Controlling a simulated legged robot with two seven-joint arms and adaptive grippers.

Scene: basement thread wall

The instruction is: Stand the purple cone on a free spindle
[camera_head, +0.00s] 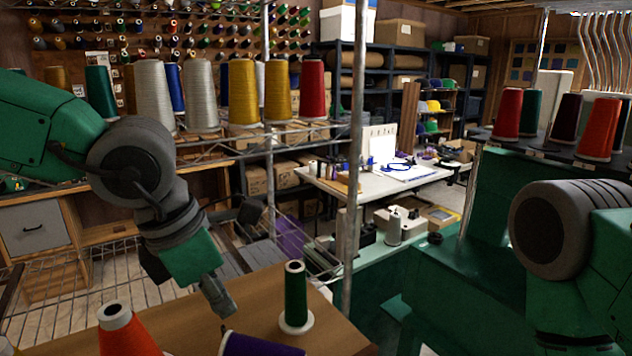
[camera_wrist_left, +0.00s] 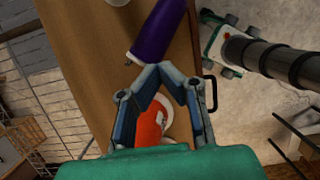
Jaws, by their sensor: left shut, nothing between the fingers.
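The purple cone (camera_head: 258,346) lies on its side on the wooden tabletop (camera_head: 205,327), cut off by the bottom edge of the head view. In the left wrist view the purple cone (camera_wrist_left: 160,30) lies just beyond my fingertips, apart from them as far as I can tell. My left gripper (camera_head: 222,303) points down above the table, close to the purple cone, shut and empty; it also shows in the left wrist view (camera_wrist_left: 166,72). My right gripper is out of view. I cannot make out a free spindle.
A green cone (camera_head: 295,296) stands upright right of my left gripper. An orange cone (camera_head: 124,333) stands at the table's front left; it shows between my finger links in the wrist view (camera_wrist_left: 150,127). A metal post (camera_head: 353,150) rises behind the table. Red cones (camera_head: 508,113) and others stand at right.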

